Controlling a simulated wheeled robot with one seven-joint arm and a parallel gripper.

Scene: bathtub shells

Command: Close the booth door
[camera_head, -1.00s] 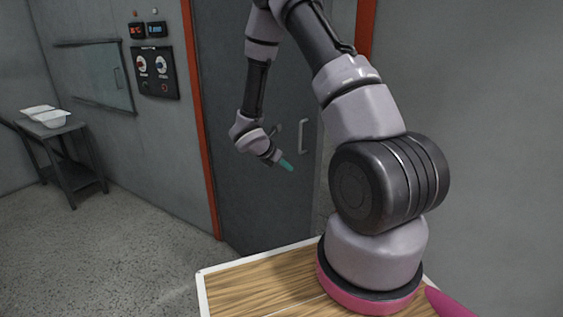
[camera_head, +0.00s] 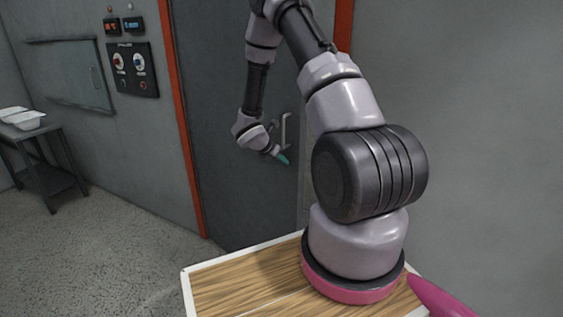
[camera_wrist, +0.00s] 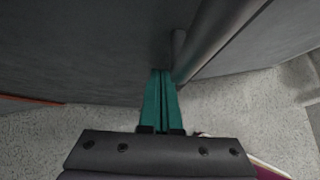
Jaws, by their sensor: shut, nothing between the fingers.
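The booth door (camera_head: 225,150) is a dark grey panel in a red-orange frame. Its pale vertical handle (camera_head: 284,130) is near its right edge, partly hidden by my wrist. The door appears slightly ajar, with a narrow strip to the right of its edge, partly covered by my arm. My gripper (camera_head: 283,159) has teal fingers pressed together, empty, just below the handle. In the wrist view, the teal fingertips (camera_wrist: 162,74) are beside the grey handle bar (camera_wrist: 215,38), close to the dark door face (camera_wrist: 85,50). I cannot tell whether they touch it.
A control panel (camera_head: 133,70) and a window (camera_head: 72,73) are on the wall left of the door. A dark side table (camera_head: 45,180) with white shells (camera_head: 27,121) stands at far left. The speckled floor (camera_head: 110,250) left of the door is clear.

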